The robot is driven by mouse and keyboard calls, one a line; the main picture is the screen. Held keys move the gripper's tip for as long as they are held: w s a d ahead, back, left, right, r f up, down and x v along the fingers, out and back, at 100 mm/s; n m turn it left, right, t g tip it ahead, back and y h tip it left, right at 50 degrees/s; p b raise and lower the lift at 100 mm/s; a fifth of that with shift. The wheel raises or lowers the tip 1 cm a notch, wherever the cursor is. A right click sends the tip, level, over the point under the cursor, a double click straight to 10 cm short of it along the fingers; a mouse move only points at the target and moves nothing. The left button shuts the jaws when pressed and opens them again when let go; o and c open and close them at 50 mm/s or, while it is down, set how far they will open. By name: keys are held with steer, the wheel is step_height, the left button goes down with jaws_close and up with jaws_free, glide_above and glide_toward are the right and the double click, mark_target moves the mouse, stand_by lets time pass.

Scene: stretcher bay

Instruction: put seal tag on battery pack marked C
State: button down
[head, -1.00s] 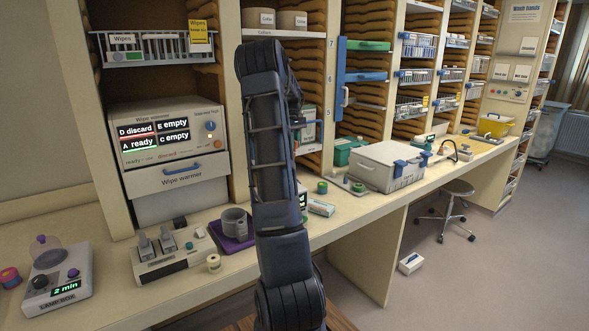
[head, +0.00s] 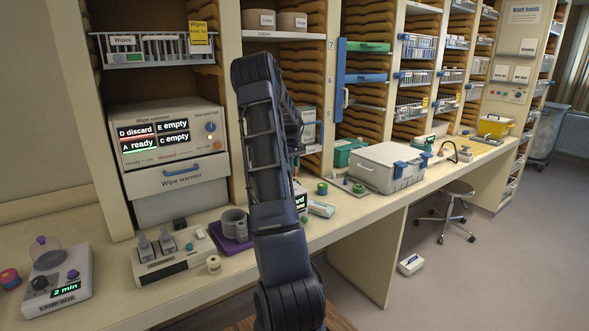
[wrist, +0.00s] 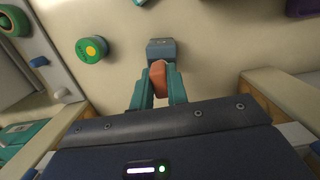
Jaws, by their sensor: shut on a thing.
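My gripper (wrist: 158,92) has two teal fingers in the wrist view and is shut on a small orange-brown piece, which I take to be the seal tag (wrist: 158,76). A blue-grey block (wrist: 161,47) is just beyond the fingertips; I see no letter on it and cannot tell whether it is the battery pack marked C or whether the tag touches it. In the head view my arm hides the gripper and the tag. Two grey upright blocks stand in a charger-like unit (head: 170,262) on the counter; no mark on them is legible.
A green roll with a yellow centre (wrist: 91,49) lies near my gripper. Along the counter are a purple tray (head: 229,243) with a grey mug (head: 235,221), a lamp box (head: 57,282), and a grey lidded case (head: 385,168). The wipe warmer (head: 170,140) stands behind.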

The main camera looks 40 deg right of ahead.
steer(key=c, duration=1.4)
jaws_free()
steer(key=shift+f, duration=0.1)
step_height(320, 180, up, 11)
steer(key=w, duration=0.1)
steer(key=s+a+r+t, duration=0.1)
steer(key=s+a+r, duration=0.25)
steer(key=a, duration=0.25)
steer(key=s+a+r+t, duration=0.1)
steer(key=s+a+r, duration=0.1)
steer(key=a+r, duration=0.4)
steer(key=s+a+r+t, duration=0.1)
steer(key=s+a, duration=0.8)
steer(key=a, duration=0.2)
steer(key=s+a+t, duration=0.1)
steer(key=s+a, duration=0.9)
steer(key=a, duration=0.2)
steer(key=s+a+f, duration=0.1)
steer(key=s+a, duration=0.1)
steer(key=s, duration=0.1)
steer(key=s+a+f+t, duration=0.1)
steer(key=s+a+f, duration=0.1)
steer(key=s, duration=0.2)
steer(key=s+a+f+t, duration=0.1)
steer(key=s+a+f, duration=0.1)
steer(key=s+a, duration=0.1)
steer(key=shift+s+f, duration=0.15)
steer(key=shift+s, duration=0.5)
